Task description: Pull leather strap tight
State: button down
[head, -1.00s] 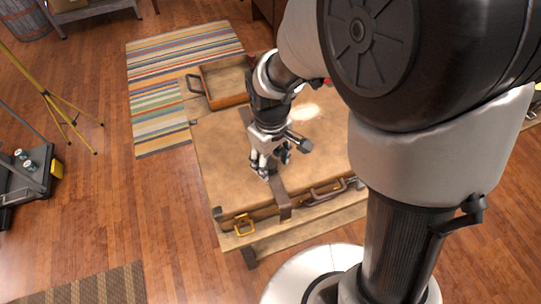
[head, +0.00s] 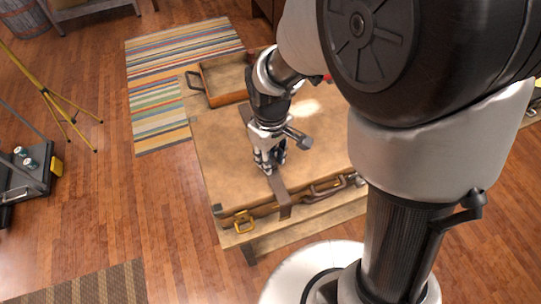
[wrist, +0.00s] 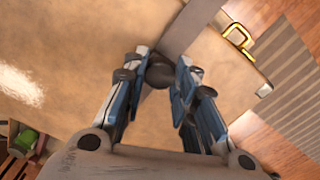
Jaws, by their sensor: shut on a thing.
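A tan suitcase (head: 222,156) lies flat on a low wooden table. A dark brown leather strap (head: 278,187) runs across its lid and hangs over the front edge. My gripper (head: 268,168) is over the lid, pointing down, with its fingers at the strap. In the wrist view my gripper (wrist: 160,82) is shut on the strap (wrist: 190,30), which runs up and right from the fingertips. A gold buckle (head: 243,223) sits on the suitcase's front left; it also shows in the wrist view (wrist: 238,38). The strap's far part is mostly hidden by my arm.
An open brown tray-like box (head: 225,98) stands behind the suitcase. A brown handle (head: 327,188) is on the suitcase front. A striped rug (head: 158,100) lies at the left. A yellow tripod (head: 62,118) stands farther left. The wooden floor (head: 120,205) between is clear.

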jog(key=w, duration=0.2)
jog(key=w+a+p, duration=0.1)
jog(key=w, duration=0.1)
jog(key=c, duration=1.3)
grip_release()
jog(key=shift+o, duration=0.3)
notch_tip(320, 180, up, 12)
